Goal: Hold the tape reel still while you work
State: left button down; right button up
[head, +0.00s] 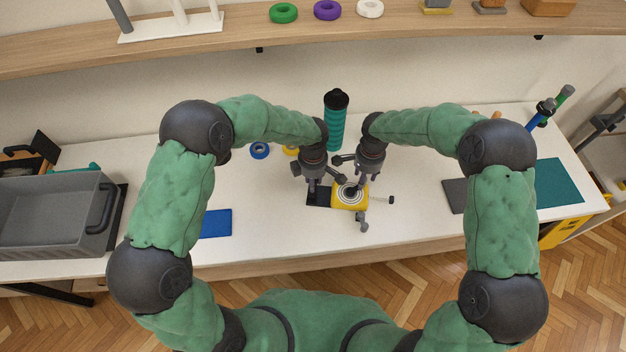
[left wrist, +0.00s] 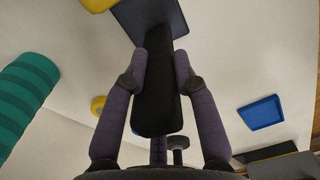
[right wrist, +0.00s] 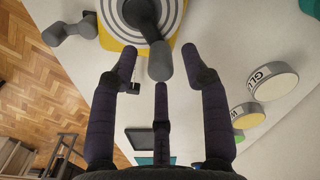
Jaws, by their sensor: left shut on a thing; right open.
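The tape reel (head: 350,196) is a yellow block with a grey-and-white ringed disc on top, near the middle of the table. The disc (right wrist: 170,12) also shows in the right wrist view, with a grey crank and knob (right wrist: 160,62) over it. A black handle (left wrist: 158,100) joins a dark plate beside the yellow block. My left gripper (left wrist: 160,65) is shut on this handle, one finger on each side. My right gripper (right wrist: 158,60) is open above the reel, and the knob appears between its fingertips. I cannot tell whether they touch it.
A teal ribbed cylinder (head: 336,125) stands behind the grippers. Blue (head: 259,150) and yellow (head: 291,150) rings lie behind left. A shelf (head: 400,37) runs behind.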

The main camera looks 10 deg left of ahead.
jog(key=shift+f, duration=0.6)
jog(key=c, duration=0.7)
jog(key=shift+c, duration=0.2)
